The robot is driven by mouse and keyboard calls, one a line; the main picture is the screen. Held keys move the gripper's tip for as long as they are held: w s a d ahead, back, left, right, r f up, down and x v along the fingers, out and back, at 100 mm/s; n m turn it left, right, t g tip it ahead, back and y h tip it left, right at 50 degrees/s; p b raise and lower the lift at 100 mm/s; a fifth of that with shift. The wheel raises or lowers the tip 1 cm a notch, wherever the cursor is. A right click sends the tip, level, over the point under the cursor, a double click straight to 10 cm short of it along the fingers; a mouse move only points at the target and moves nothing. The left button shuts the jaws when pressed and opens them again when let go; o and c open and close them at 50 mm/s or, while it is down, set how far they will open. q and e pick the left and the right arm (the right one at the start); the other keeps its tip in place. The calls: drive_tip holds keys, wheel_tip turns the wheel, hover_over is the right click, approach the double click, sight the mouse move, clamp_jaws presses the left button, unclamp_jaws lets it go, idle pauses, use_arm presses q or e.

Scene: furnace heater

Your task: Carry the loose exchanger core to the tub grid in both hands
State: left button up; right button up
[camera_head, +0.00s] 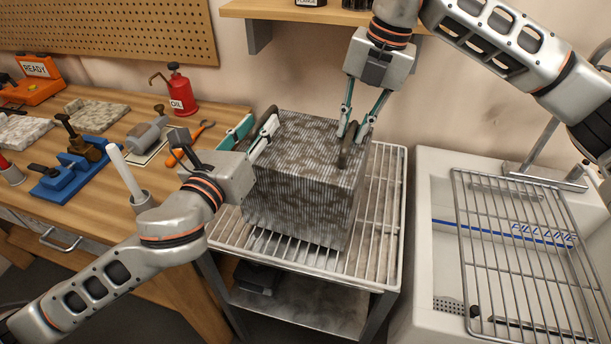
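The exchanger core (300,195) is a grey ribbed block with brown stains. It sits upright on a wire-topped stand, with a dark handle near each side of its top. My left gripper (263,122) is at the left handle (269,113), its fingers spread on either side of it. My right gripper (352,133) comes down from above with its fingers straddling the right handle (345,157); whether they press on it cannot be told. The tub grid (500,215) is a wire rack lying across the pale tub (425,215) at the right, empty.
The wire-topped stand (388,190) has free grid right of the core. A shelf (280,12) hangs above. A faucet (545,165) stands behind the tub.

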use_arm(q)
drive_tip(key=c, duration=0.4)
use_arm(e)
drive_tip(key=c, duration=0.4)
use_arm(q)
clamp_jaws()
use_arm(e)
clamp_jaws()
